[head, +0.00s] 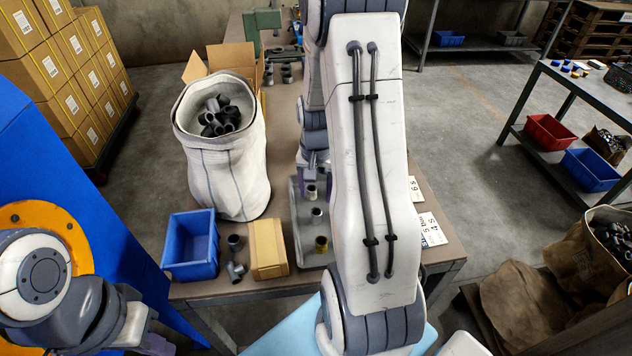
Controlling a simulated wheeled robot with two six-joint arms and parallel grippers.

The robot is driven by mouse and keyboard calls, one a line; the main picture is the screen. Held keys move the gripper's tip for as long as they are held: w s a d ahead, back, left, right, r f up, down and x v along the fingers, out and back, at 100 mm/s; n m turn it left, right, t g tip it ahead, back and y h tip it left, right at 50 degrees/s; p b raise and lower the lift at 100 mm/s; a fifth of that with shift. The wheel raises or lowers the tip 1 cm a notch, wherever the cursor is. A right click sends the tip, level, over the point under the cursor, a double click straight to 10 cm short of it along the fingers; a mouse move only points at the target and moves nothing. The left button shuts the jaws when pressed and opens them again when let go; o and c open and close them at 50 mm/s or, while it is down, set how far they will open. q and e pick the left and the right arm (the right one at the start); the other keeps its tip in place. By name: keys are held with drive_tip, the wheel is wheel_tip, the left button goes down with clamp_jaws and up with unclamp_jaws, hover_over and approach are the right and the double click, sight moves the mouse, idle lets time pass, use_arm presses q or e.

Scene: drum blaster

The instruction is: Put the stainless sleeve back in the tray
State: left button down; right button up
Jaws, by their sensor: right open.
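A shallow grey tray (299,238) lies on the table, its right part hidden behind my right arm. In it stand a pale ring-like fitting (311,191), a grey metallic fitting (317,214) and a brass-coloured one (321,243). I cannot tell for certain which of these, if any, is the stainless sleeve. My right gripper (315,168) is open over the far part of the tray, just above the pale fitting, and partly hidden by its own arm. My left gripper (158,345) is at the bottom left, away from the table top; its fingers are barely visible.
Left of the tray are a blue bin (191,246), dark pipe fittings (236,271), a tan box (268,257) and a white sack (228,165) of black fittings. An open carton (230,57) stands behind. White number cards (432,230) lie at the table's right edge.

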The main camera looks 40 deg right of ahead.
drive_tip(key=shift+r, duration=1.75)
drive_tip(key=s+a+r+n, duration=0.1)
drive_tip(key=a+r+n, duration=0.25)
drive_tip(key=a, duration=0.55)
drive_tip(key=a+r+n, duration=0.2)
drive_tip(key=a+n, duration=0.2)
drive_tip(key=a, duration=0.4)
drive_tip(key=s+a+r+n+y, duration=0.1)
drive_tip(key=s+a+r+n, duration=0.2)
drive_tip(key=s+a+n, duration=0.7)
drive_tip(key=s+a, duration=0.3)
drive_tip(key=s, duration=0.2)
drive_tip(key=shift+s+a+r+n, duration=0.2)
drive_tip(key=shift+a+r+n, duration=0.15)
drive_tip(key=shift+a+r, duration=0.05)
drive_tip(key=shift+r+p, duration=0.55)
drive_tip(key=shift+p, duration=0.05)
